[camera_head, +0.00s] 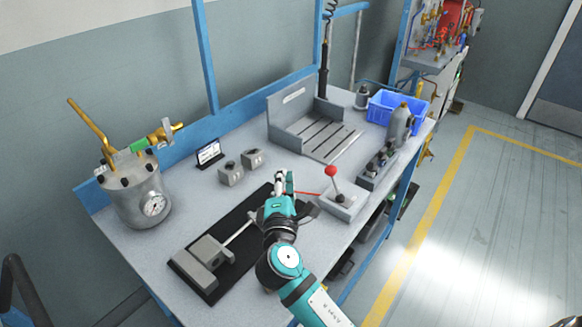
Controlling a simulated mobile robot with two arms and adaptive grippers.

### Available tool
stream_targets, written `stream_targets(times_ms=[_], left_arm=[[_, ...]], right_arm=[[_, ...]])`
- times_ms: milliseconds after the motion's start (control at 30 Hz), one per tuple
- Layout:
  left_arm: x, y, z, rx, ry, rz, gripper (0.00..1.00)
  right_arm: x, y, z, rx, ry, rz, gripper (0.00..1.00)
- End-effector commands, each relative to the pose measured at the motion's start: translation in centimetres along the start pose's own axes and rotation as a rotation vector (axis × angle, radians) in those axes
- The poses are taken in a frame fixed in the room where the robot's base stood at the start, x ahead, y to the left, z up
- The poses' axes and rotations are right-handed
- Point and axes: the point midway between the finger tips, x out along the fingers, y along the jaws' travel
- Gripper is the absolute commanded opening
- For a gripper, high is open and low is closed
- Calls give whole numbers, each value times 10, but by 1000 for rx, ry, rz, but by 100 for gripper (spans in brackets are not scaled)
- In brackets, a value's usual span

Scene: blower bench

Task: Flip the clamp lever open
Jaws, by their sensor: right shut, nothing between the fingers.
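A grey clamp-like fixture (200,262) with a thin silver rod (238,233) sits on a black base plate (219,277) at the front of the bench. A lever with a red ball knob (330,171) stands upright on a small grey box (342,204), right of the plate. I cannot tell for sure which of these is the clamp lever. My right gripper (284,180) is shut and empty, over the far right end of the plate, left of the red knob and apart from it. My arm and gripper hide part of the plate. My left gripper is out of view.
A metal pot with a gauge (141,199) stands at the left. Two small grey blocks (231,174) and a little display (208,153) lie behind the plate. A slotted grey fixture (318,139), a blue bin (385,108) and a grey bottle (399,126) stand farther back right.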

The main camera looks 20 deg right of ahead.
Motion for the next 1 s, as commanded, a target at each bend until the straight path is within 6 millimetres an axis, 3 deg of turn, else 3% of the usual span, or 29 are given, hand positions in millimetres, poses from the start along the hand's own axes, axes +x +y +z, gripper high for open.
stream_targets(times_ms=[100, 200, 633, 767, 1000], left_arm=[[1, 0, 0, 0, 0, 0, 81], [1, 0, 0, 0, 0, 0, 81], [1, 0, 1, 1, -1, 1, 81], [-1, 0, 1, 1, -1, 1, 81], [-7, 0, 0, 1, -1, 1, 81]], right_arm=[[-8, -35, 20, 29, -76, -128, 0], [-13, -48, 27, 38, -107, -179, 0], [-11, -51, 30, 39, -116, -191, 0], [1, -53, 32, 36, -116, -190, 0], [48, -61, 37, 35, -117, -189, 0]])
